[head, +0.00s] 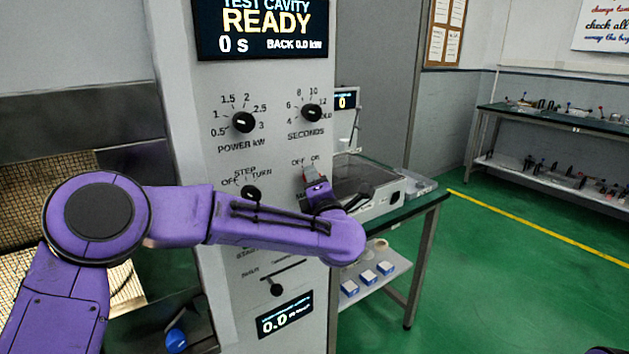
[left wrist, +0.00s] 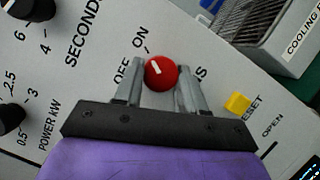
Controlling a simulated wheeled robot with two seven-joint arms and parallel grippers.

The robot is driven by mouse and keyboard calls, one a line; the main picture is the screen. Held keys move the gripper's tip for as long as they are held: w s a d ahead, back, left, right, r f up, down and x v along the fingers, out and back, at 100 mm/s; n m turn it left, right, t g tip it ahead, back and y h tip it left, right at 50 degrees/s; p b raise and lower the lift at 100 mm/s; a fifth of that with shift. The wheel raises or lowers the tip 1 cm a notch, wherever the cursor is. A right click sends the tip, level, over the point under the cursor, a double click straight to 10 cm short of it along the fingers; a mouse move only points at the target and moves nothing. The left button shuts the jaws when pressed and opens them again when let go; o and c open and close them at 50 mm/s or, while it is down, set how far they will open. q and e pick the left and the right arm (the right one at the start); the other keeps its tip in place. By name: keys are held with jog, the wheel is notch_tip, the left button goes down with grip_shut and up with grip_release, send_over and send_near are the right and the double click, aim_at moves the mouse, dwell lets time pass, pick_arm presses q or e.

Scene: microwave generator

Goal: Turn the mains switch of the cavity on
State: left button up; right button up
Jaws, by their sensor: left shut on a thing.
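The mains switch is a round red knob (left wrist: 161,73) with a short white pointer line, under the OFF and ON labels on the grey panel (head: 225,80). In the left wrist view the white line slants to the upper left, toward the labels; I cannot tell which label it is at. My left gripper (left wrist: 158,85) has its two grey fingers on either side of the knob, shut on it. In the head view the left gripper (head: 313,177) reaches the panel's right side and mostly covers the knob. My right gripper is not in view.
The display (head: 265,27) reads TEST CAVITY READY, 0 s. The power knob (head: 243,122), seconds knob (head: 311,113) and step-turn knob (head: 250,192) are on the same panel. A yellow reset button (left wrist: 237,104) is close to my fingers. A bench (head: 425,200) stands behind right.

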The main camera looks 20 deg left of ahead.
pick_arm(q)
jog(key=o, duration=1.1)
jog(key=b+v, duration=0.2)
jog(key=v, duration=0.8)
jog(key=shift+s+d+f+b, duration=0.1)
jog(key=shift+s+d+b, duration=0.15)
jog(key=shift+b, duration=0.15)
